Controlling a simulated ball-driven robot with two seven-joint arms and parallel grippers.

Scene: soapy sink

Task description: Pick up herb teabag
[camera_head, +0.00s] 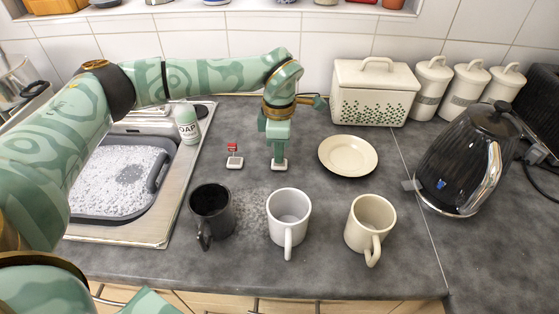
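Two teabags lie on the grey counter behind the mugs. One teabag (234,163) has a red tag standing up behind it. The other teabag (279,165) is white and lies directly under my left gripper (279,156). Its tag is hidden behind the gripper, so I cannot read which kind it is. My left gripper points straight down with its fingertips at this teabag. I cannot tell whether the fingers are closed on it. My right gripper is not in view.
A black mug (211,214), a white mug (288,220) and a cream mug (369,226) stand in front. A plate (348,156) lies to the right, near a kettle (468,160). The foamy sink (115,181) and soap bottle (187,124) are left.

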